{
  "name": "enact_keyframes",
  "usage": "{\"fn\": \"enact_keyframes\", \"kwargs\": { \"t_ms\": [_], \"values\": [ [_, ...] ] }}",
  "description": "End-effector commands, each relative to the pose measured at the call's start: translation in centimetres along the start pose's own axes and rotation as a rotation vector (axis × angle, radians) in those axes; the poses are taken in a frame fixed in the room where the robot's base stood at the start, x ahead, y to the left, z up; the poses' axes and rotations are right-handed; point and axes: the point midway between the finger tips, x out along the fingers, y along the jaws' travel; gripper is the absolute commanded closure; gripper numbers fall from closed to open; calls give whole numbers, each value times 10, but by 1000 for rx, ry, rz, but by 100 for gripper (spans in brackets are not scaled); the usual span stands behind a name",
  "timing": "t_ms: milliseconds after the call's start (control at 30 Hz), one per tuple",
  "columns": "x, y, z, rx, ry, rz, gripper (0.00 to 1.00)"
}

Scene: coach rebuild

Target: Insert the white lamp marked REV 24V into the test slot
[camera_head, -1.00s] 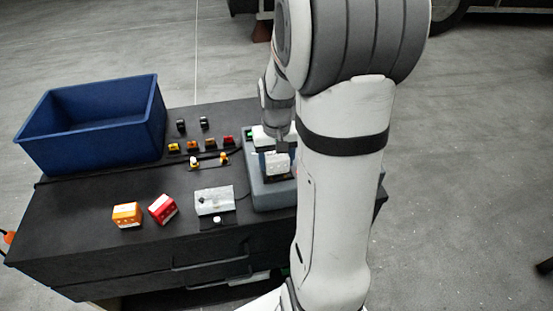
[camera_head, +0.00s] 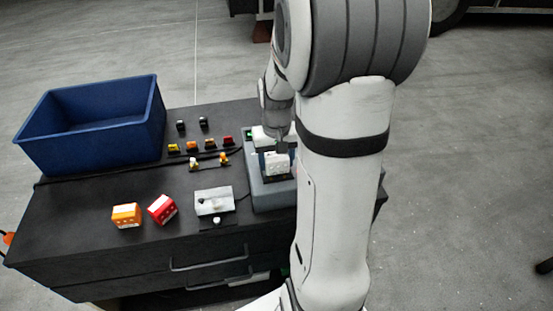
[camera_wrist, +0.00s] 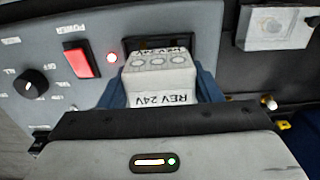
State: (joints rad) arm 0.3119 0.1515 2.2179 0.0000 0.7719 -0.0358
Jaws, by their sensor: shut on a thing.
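The white lamp marked REV 24V (camera_wrist: 160,78) is held between the blue fingers of my gripper (camera_wrist: 161,86), its label upside down in the wrist view. The lamp (camera_head: 277,164) also shows in the head view, low over the grey test unit (camera_head: 262,196), with my gripper (camera_head: 278,152) above it. The test slot (camera_wrist: 133,46) is a dark rectangular opening in the grey panel. It lies just beyond the lamp in the wrist view, and the lamp covers much of it. I cannot tell whether the lamp touches the slot.
A white box (camera_head: 213,201), an orange lamp (camera_head: 126,215), a red lamp (camera_head: 162,209) and a blue bin (camera_head: 95,145) stand left on the black cabinet.

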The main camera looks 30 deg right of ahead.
Motion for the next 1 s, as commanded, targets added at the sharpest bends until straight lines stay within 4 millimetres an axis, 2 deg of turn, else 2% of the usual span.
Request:
{"fn": "enact_keyframes", "kwargs": {
  "t_ms": [733,767,833,1000],
  "values": [
    [14,0,0,0,0,0,67],
    [13,0,0,0,0,0,40],
    [12,0,0,0,0,0,34],
    [12,0,0,0,0,0,33]
  ]
}}
